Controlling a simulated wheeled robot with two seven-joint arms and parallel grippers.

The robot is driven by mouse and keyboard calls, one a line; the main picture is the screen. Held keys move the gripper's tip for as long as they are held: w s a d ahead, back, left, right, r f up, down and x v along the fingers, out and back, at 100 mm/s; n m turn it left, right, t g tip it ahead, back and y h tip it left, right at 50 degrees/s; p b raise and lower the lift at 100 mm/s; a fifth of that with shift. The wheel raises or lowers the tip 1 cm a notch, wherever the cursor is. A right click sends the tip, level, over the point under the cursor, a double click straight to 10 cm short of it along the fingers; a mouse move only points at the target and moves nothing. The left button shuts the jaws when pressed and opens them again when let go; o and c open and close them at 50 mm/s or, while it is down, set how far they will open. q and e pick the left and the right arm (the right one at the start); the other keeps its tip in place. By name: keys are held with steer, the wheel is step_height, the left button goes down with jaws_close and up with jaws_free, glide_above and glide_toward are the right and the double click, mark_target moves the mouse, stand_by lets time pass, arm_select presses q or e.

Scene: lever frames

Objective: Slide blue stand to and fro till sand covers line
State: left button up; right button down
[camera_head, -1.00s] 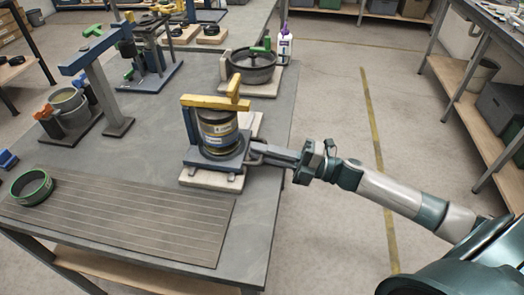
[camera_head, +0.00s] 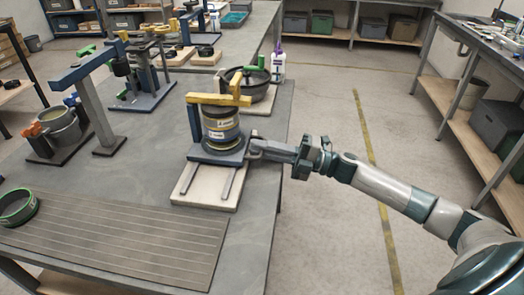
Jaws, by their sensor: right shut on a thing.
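The blue stand (camera_head: 220,156) sits on two rails of a pale base board (camera_head: 207,193) on the grey table. It stands toward the board's far end, with bare rails in front. It carries an upright stack of round sieves (camera_head: 221,124) in brass and dark bands. A yellow bar (camera_head: 219,99) lies across the top of the stack. My right gripper (camera_head: 258,148) is at the stand's right side, shut on its handle, which the fingers largely hide. I cannot make out any sand or line. My left gripper is out of view.
A ribbed grey mat (camera_head: 110,238) with a green-rimmed ring (camera_head: 17,207) covers the table's front left. A black pan (camera_head: 250,90) and a white bottle (camera_head: 278,67) stand behind the stand.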

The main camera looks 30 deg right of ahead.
steer(key=c, duration=2.1)
jaws_free()
steer(key=shift+w+d+r, duration=0.1)
steer(key=shift+w+d, duration=0.1)
steer(key=shift+w, duration=0.15)
steer(key=shift+s, duration=0.2)
steer(key=shift+s+d+f, duration=0.35)
steer(key=shift+d, duration=0.2)
arm_select(q)
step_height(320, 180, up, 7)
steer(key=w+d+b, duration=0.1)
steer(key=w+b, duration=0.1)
steer(key=shift+b, duration=0.4)
arm_select(e)
steer(key=v, duration=1.5)
steer(key=shift+s+d, duration=0.2)
steer(key=shift+d, duration=0.15)
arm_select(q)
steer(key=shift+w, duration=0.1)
